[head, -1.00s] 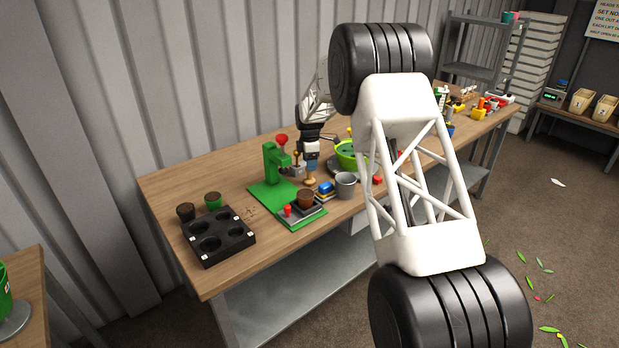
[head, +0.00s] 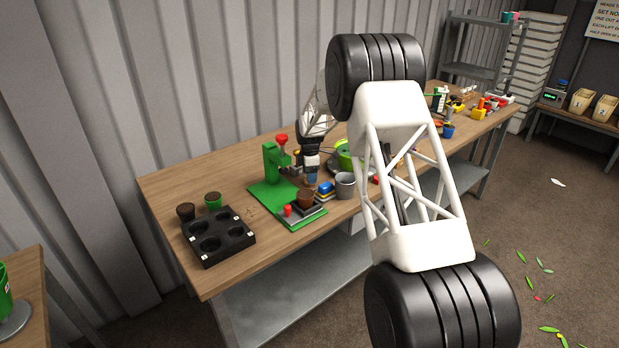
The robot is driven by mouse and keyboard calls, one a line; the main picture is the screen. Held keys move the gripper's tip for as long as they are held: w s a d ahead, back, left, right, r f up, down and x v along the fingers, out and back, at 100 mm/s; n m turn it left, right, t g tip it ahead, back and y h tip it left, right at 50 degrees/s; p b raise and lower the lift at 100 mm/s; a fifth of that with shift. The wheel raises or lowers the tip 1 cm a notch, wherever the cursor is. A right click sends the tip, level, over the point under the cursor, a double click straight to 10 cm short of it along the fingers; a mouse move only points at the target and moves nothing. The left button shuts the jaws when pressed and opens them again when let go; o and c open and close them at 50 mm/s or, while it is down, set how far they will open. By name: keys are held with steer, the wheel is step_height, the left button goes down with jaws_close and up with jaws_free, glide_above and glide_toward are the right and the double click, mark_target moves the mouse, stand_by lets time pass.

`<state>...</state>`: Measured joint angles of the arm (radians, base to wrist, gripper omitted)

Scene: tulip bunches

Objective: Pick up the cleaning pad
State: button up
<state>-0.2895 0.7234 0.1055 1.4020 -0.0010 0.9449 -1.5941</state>
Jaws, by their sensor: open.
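A small blue and yellow block (head: 325,191), which may be the cleaning pad, lies on the wooden workbench (head: 245,165). It sits between a brown pot and a grey cup. My gripper (head: 312,182) points down just behind and left of this block, low over the bench. Its blue fingertips are small in view, and it is open with nothing seen in it. I cannot tell whether the fingertips touch anything. A tan object seen there earlier is now hidden by the gripper.
A green press stand (head: 271,165) with a red knob stands close left of my gripper. The brown pot (head: 306,199) and grey cup (head: 345,185) are close by. A green bowl (head: 344,160) is behind. A black tray (head: 218,237) lies at left. My white arm link hides the bench's middle.

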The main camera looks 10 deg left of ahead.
steer(key=shift+c, duration=0.3)
steer(key=c, duration=1)
